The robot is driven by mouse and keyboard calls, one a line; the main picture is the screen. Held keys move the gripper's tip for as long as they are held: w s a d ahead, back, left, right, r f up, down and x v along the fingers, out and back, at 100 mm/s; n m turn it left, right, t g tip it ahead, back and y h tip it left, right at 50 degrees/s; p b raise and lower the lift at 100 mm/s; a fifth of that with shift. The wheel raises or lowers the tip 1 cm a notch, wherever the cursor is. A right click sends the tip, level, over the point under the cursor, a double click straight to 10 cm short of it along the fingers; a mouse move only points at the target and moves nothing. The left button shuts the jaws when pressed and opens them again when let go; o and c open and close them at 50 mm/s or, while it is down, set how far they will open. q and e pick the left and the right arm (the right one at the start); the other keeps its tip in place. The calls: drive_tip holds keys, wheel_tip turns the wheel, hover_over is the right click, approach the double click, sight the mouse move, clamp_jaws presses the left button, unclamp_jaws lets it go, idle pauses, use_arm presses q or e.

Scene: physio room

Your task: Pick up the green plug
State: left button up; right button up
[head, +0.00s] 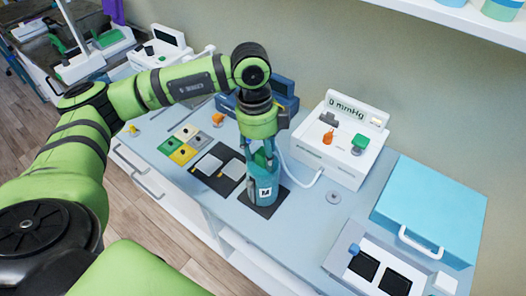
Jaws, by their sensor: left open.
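A small green plug (359,143) sits on top of the white pressure device (318,157), right of an orange plug (327,137). My left gripper (262,163) points down, open, left of the device and apart from the green plug. It is just over a teal object marked M (265,189), which stands on a dark square pad (264,210). I cannot tell whether its fingers touch the teal object. My right gripper is not in view.
The device's display (348,110) reads 0 mmHg. A pale hose (303,181) runs from it toward the teal object. A light blue case (429,206) stands at the right. A shelf (465,20) overhangs the upper right.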

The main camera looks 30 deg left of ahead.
use_arm(q)
drive_tip(key=c, duration=0.8)
